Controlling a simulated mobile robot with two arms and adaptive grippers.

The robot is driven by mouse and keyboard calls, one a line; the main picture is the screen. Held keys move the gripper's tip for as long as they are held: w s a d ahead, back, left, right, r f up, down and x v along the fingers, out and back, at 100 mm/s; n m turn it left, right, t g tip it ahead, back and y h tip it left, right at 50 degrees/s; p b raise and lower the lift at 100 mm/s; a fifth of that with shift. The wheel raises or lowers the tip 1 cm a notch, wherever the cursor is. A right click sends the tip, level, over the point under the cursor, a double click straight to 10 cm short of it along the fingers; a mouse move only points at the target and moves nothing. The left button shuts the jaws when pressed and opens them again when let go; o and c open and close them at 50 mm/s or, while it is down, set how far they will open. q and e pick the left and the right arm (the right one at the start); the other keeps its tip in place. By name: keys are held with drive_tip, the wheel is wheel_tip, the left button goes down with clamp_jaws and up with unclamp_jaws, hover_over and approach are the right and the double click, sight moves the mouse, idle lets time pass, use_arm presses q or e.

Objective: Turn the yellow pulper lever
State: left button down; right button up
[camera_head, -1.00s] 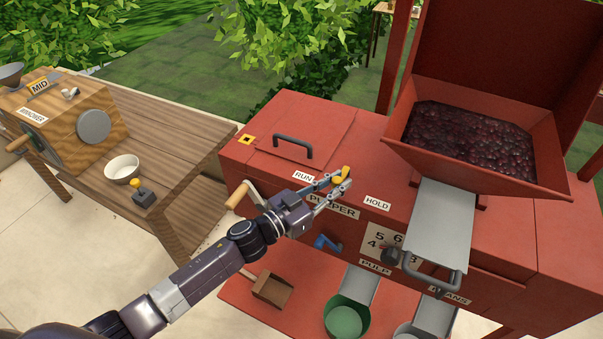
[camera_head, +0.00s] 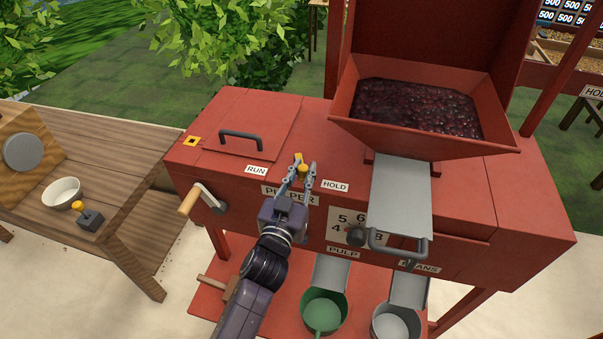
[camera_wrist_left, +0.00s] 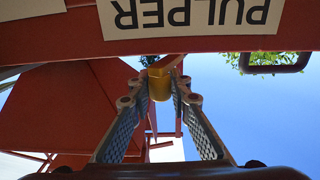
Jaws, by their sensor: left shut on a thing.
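The yellow pulper lever (camera_head: 302,169) stands on the red pulper (camera_head: 262,108), between the RUN label (camera_head: 256,170) and the HOLD label (camera_head: 335,186). My left gripper (camera_head: 301,175) is shut on it, with one finger on each side near its top. In the left wrist view the yellow lever (camera_wrist_left: 160,82) sits between the two fingertips (camera_wrist_left: 159,90). The lever's foot is hidden behind the gripper in the head view. My right gripper is in neither view.
The crank with a wooden handle (camera_head: 190,201) sticks out left of my left arm. A hopper (camera_head: 425,138) of dark cherries rises at the right. A green bucket (camera_head: 323,318) stands below. A wooden table (camera_head: 120,150) with a white bowl (camera_head: 62,193) is at the left.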

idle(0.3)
use_arm(q)
drive_tip(key=c, duration=1.8)
unclamp_jaws()
drive_tip(key=shift+o, duration=0.2)
drive_tip(key=v, duration=1.2)
